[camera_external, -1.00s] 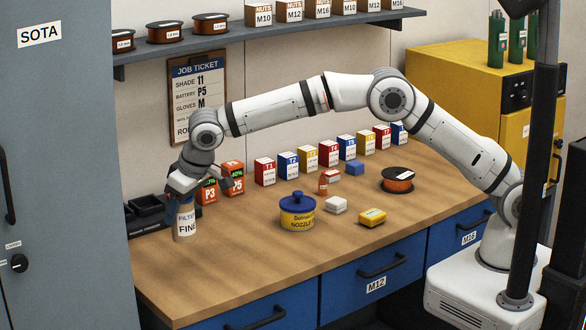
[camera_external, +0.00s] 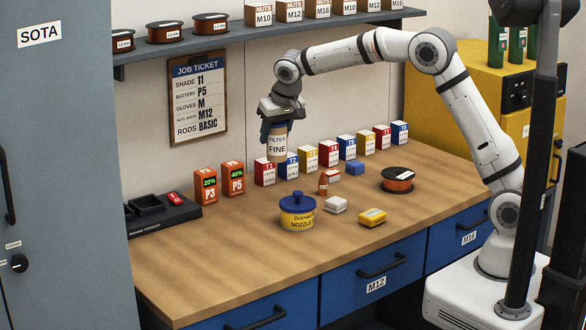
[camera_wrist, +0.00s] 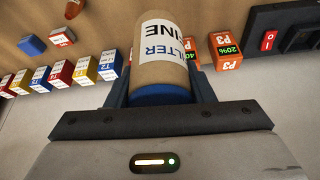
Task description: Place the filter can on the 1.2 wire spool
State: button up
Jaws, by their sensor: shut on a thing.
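The filter can (camera_external: 277,148) is a tan cylinder with a white label reading FILTER FINE. My gripper (camera_external: 276,130) is shut on it and holds it upright above the back of the bench, in front of the wall and near the left end of the box row. In the wrist view the can (camera_wrist: 160,50) sits between the fingers, its blue end toward the palm. A black-rimmed spool with orange-brown wire (camera_external: 397,180) lies flat on the bench at right, apart from the can. Its label is too small to read. Similar spools (camera_external: 165,32) stand on the shelf, labels unclear.
A row of T-labelled boxes (camera_external: 308,158) lines the back. P3 and P5 batteries (camera_external: 218,182) stand left. The front bench is clear.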

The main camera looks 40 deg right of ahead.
jog(key=s+d+m+h+b, duration=0.1)
jog(key=s+d+m, duration=0.15)
jog(key=d, duration=1.75)
jog(key=m+g+h, duration=0.1)
jog(key=m, duration=0.3)
send_over(398, 172)
jog(key=shift+f, duration=4.6)
jog(key=shift+f, duration=0.1)
jog(key=o, duration=0.6)
jog(key=shift+w+f+b, duration=0.1)
jog(key=shift+b, duration=0.25)
jog(key=shift+c, duration=0.2)
jog(key=o, duration=0.5)
jog(key=shift+c, duration=0.2)
